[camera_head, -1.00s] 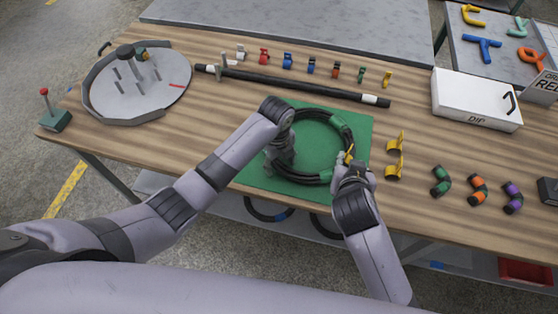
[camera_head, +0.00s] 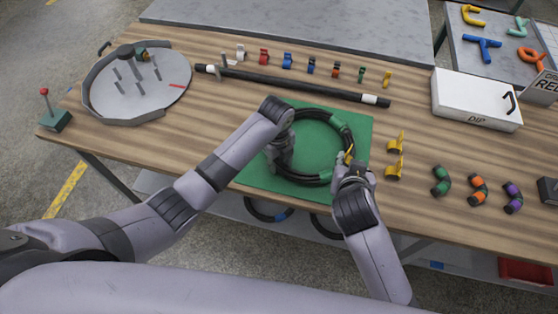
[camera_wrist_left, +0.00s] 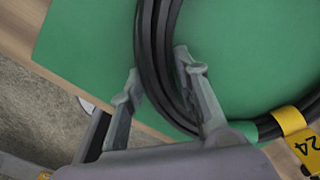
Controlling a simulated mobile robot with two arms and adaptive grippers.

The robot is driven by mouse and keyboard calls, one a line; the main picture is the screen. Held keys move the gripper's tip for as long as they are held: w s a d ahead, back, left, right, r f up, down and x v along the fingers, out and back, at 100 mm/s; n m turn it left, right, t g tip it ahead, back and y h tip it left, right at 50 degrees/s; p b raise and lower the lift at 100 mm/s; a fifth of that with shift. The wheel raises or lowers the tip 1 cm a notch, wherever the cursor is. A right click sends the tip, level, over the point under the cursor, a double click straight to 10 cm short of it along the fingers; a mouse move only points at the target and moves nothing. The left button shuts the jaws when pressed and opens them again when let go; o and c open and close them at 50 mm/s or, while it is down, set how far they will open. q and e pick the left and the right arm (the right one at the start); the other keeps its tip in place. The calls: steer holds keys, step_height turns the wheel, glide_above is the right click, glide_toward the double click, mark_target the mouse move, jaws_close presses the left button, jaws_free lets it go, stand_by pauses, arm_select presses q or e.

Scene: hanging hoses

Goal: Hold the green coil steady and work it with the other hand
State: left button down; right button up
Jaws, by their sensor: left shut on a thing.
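The coil is a black hose wound in a ring (camera_head: 322,113) with green bands, lying on a green mat (camera_head: 362,126). My left gripper (camera_head: 279,166) points down at the ring's left side. In the left wrist view its two fingers (camera_wrist_left: 160,72) stand on either side of the bundled hose strands (camera_wrist_left: 158,35), shut on them. A yellow tag marked 24 (camera_wrist_left: 300,140) sits on the coil beside a green band. My right gripper (camera_head: 347,163) is at the ring's right side by the yellow tag (camera_head: 349,153); its fingers are too small to tell open from shut.
Yellow clips (camera_head: 395,167) and several coloured hose pieces (camera_head: 478,188) lie to the right. A long black rod (camera_head: 300,87) lies behind the mat, with small coloured clips beyond. A round grey fixture (camera_head: 150,100) stands left; a white DIP box (camera_head: 475,98) stands right.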

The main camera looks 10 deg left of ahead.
arm_select(q)
steer(key=c, duration=1.2)
jaws_free()
steer(key=shift+o, duration=0.2)
steer(key=shift+r, duration=0.1)
step_height(320, 180, up, 12)
steer(key=shift+s+a, duration=0.15)
